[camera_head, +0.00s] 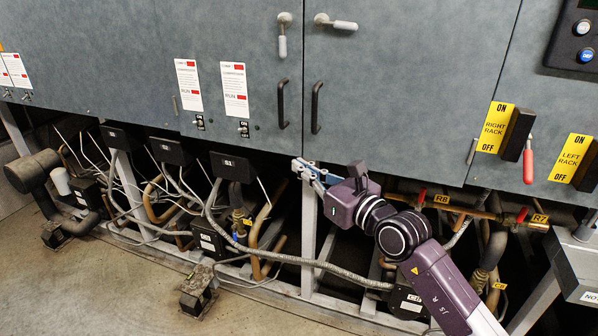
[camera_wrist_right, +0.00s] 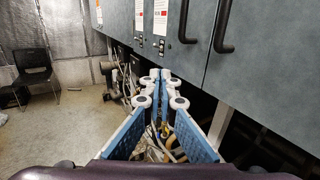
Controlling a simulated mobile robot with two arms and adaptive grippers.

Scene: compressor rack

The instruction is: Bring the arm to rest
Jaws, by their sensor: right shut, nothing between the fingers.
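My right arm (camera_head: 435,270) comes in from the lower right in the head view, purple and bent at the wrist. My right gripper (camera_head: 298,166) is at its end, pointing left, just below the lower edge of the grey cabinet doors (camera_head: 410,90). The right wrist view shows the same gripper (camera_wrist_right: 160,75) with its blue-sided fingers drawn together at the tips. It is shut and nothing shows between the fingertips. Pipes and cables show beyond the gap behind the tips. My left gripper is in neither view.
Two black door handles (camera_head: 316,108) stick out above the gripper. Copper pipes and a grey hose (camera_head: 300,262) fill the open frame below. Yellow-labelled switches (camera_head: 517,134) with red levers are at right. Open floor (camera_head: 90,290) lies at left; a black chair (camera_wrist_right: 36,75) stands farther off.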

